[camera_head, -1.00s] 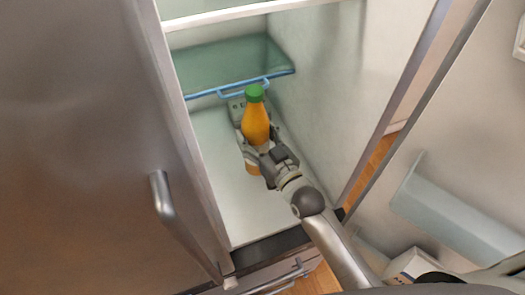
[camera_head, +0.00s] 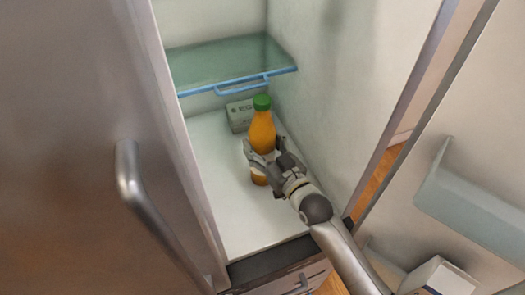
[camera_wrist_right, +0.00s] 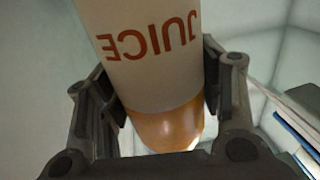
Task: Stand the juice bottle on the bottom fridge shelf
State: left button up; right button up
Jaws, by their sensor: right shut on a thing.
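The juice bottle (camera_head: 262,133) is orange with a green cap and stands upright over the bottom fridge shelf (camera_head: 216,165). My right gripper (camera_head: 262,160) is shut around its lower half. In the right wrist view the white JUICE label of the bottle (camera_wrist_right: 145,50) sits between the two fingers (camera_wrist_right: 160,95). I cannot tell whether the bottle's base touches the shelf. My left gripper is not in view.
A grey egg carton (camera_head: 239,115) stands behind the bottle, near the back wall. A glass shelf (camera_head: 225,65) with a blue edge is above it. The open fridge door (camera_head: 455,110) is at the right. The shelf's front left is clear.

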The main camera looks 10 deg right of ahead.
jog(key=shift+r, duration=0.2)
jog(key=shift+f, duration=0.15)
jog(key=o, duration=1.8)
jog(key=shift+s+f, duration=0.1)
jog(key=shift+f, duration=0.1)
jog(key=shift+r, duration=0.15)
jog(key=b+v, duration=0.1)
jog(key=v, duration=1.1)
